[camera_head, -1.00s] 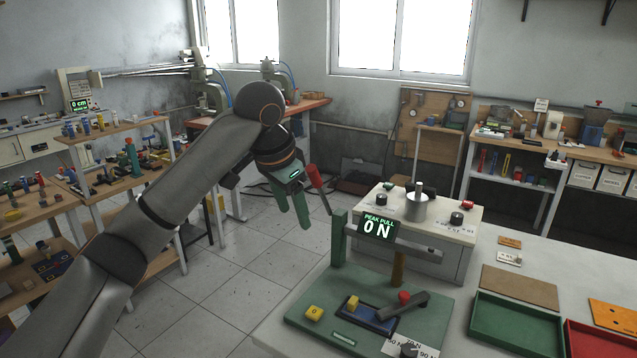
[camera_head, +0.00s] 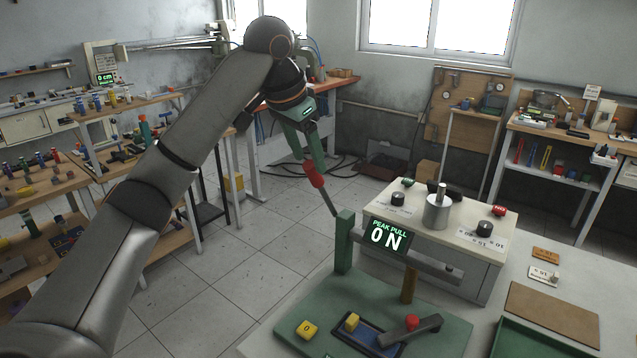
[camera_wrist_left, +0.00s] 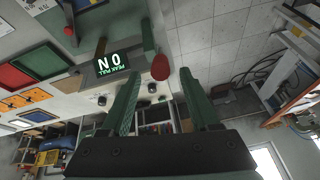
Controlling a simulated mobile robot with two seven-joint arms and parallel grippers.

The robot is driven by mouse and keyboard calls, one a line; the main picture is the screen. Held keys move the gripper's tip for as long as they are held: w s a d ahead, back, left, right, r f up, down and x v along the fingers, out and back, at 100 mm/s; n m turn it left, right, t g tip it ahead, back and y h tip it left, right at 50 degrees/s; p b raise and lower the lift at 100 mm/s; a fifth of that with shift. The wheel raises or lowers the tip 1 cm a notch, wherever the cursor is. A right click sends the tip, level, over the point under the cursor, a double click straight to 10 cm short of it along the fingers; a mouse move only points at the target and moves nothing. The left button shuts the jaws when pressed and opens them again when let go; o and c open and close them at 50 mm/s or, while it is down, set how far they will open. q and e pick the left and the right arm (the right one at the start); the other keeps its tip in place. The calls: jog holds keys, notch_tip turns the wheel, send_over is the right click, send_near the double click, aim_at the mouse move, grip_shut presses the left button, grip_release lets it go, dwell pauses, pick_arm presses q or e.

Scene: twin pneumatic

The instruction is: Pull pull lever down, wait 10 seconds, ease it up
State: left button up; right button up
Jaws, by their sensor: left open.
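The pull lever is a grey rod with a red handle (camera_head: 315,174), rising up and left from the green post (camera_head: 344,240). My left gripper (camera_head: 312,160) is open, its green fingers pointing down at the handle from above left. In the left wrist view the red handle (camera_wrist_left: 160,67) shows between the tips of the two spread fingers (camera_wrist_left: 160,80). I cannot tell whether a finger touches it. The display (camera_head: 388,236) on the stand reads PEAK PULL 0 N. My right gripper is out of view.
The green base plate (camera_head: 300,325) holds a yellow block (camera_head: 308,329) and a blue tray (camera_head: 362,340). Left of the post is open space over the tiled floor (camera_head: 240,250).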

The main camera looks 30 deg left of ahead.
aim_at(317, 187)
pick_arm(q)
jog(key=x, duration=0.8)
jog(key=shift+w+f+p, duration=0.1)
jog(key=shift+w+p, duration=0.05)
jog(key=shift+p, duration=0.15)
grip_shut()
dwell(1.0)
